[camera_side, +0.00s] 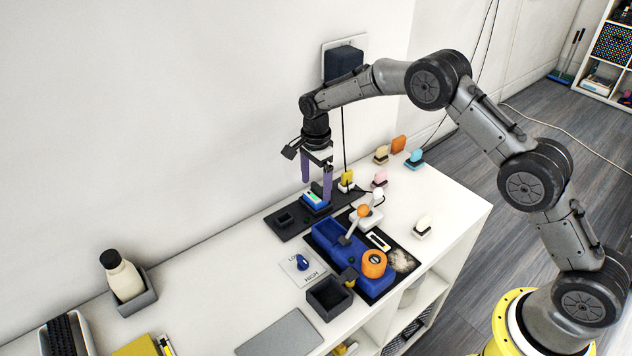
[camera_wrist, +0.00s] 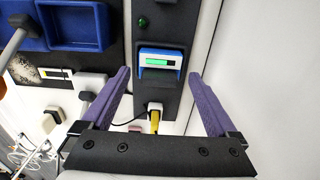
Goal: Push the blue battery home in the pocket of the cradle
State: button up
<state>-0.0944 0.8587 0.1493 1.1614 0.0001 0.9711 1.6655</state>
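The blue battery (camera_side: 315,199) has a white face with a green bar and sits at the cradle on the dark strip. In the wrist view the battery (camera_wrist: 160,62) lies just beyond my fingertips, near the middle. I cannot tell how deep it sits in its pocket. The cradle (camera_wrist: 173,100) shows as a dark base around and below it. My gripper (camera_side: 316,191) points down over the battery, its two purple fingers wide apart. In the wrist view my gripper (camera_wrist: 159,73) is open with nothing between the fingers.
A yellow plug (camera_side: 346,179) with a cord stands close behind the battery. A blue tray (camera_side: 328,236) and an orange roll (camera_side: 373,262) stand in front. A small dark holder (camera_side: 286,219) is at left on the strip. The wall (camera_side: 220,110) is close behind my gripper.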

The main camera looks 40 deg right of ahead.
aim_at(316, 187)
notch_tip(316, 187, up, 14)
dwell(0.6)
jog(key=shift+f, duration=0.1)
